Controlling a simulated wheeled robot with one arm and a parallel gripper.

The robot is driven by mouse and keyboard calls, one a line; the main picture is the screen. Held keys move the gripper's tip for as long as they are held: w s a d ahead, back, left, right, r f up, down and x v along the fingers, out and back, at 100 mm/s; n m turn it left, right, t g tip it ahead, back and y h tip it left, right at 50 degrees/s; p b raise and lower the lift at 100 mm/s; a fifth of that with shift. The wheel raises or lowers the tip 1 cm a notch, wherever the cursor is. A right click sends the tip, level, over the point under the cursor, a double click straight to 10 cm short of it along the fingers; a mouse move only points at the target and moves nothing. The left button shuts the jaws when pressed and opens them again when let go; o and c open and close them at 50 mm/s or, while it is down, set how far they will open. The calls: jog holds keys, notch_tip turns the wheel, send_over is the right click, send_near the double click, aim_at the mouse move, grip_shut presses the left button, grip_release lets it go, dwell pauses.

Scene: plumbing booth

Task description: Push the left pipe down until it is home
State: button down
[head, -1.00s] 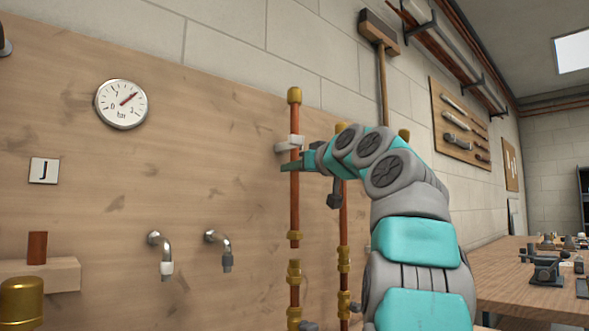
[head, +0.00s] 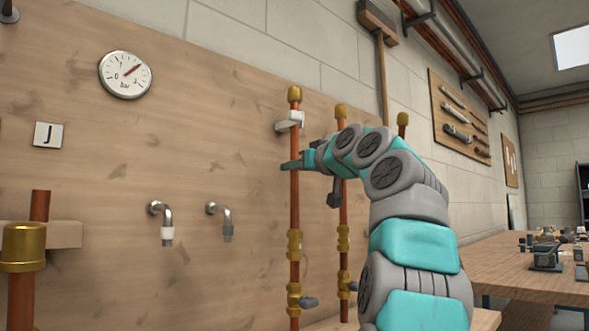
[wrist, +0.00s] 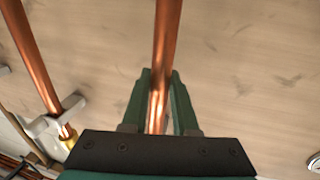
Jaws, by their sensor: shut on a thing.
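The left pipe is an upright copper pipe (head: 295,205) with a brass cap (head: 294,94) on top. My gripper (head: 291,166) is shut on it below a pale wall clip (head: 289,121). In the wrist view the green fingers (wrist: 160,103) stand on either side of the copper pipe (wrist: 167,40). The pipe's lower end meets a brass fitting (head: 294,245); no gap shows between them, but the joint is small and its depth cannot be told. A valve (head: 294,296) sits below.
A second copper pipe (head: 343,205) stands close to the right, partly behind my arm. Two taps (head: 163,226) and a gauge (head: 125,74) are on the wooden board left of the pipe. A brass-capped pipe (head: 23,247) stands at lower left. A workbench (head: 530,275) is at right.

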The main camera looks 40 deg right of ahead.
jog(key=shift+w+f, duration=0.1)
jog(key=shift+f, duration=0.1)
jog(key=c, duration=0.7)
grip_release()
jog(key=shift+s+a+b, duration=0.25)
jog(key=shift+s+b, duration=0.1)
jog(key=shift+s, duration=1.65)
jog(key=shift+s+a+b, duration=0.2)
jog(key=shift+s+b, duration=0.1)
jog(key=shift+s, duration=1.65)
